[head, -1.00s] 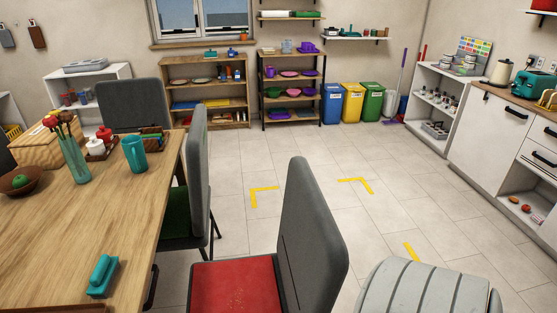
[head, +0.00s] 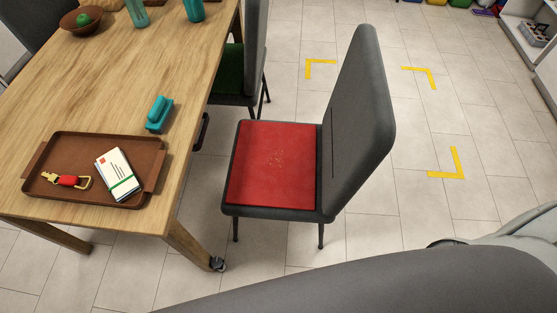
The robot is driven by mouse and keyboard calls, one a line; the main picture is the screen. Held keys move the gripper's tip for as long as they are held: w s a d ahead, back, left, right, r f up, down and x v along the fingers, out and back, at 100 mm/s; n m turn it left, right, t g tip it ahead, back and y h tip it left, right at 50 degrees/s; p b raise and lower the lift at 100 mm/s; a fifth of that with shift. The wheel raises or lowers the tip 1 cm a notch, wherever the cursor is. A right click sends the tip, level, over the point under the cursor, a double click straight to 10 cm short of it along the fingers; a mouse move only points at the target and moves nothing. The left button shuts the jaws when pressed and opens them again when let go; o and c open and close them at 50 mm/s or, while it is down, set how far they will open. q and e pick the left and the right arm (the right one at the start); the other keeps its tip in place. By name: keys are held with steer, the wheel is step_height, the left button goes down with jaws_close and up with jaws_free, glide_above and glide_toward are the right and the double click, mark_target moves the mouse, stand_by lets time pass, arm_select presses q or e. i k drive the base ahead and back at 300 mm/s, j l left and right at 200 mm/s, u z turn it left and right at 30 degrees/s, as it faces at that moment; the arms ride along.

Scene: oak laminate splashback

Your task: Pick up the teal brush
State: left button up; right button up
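The teal brush (head: 158,113) lies on the wooden dining table (head: 92,92), near its right edge, in the head view. Its handle faces up. It sits just beyond the right back corner of a brown tray. Neither of my grippers shows in the head view, and nothing is touching the brush.
The brown tray (head: 66,148) holds envelopes (head: 117,174) and keys with a red fob (head: 68,181). A chair with a red, crumb-strewn seat (head: 272,165) stands right of the table. Another chair (head: 232,78) stands behind it. Tiled floor with yellow corner marks (head: 447,166) is open further right.

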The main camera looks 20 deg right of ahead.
mark_target(162, 109)
steer(key=j+z, duration=0.3)
steer(key=j, duration=0.15)
steer(key=k+j+z, duration=0.1)
steer(key=j+z, duration=0.2)
steer(key=j, duration=0.15)
steer(key=k+j+z, duration=0.1)
steer(key=j+z, duration=0.2)
steer(key=k+j+z, duration=0.25)
steer(key=j, duration=0.25)
steer(key=i+j, duration=0.05)
steer(key=i, duration=0.05)
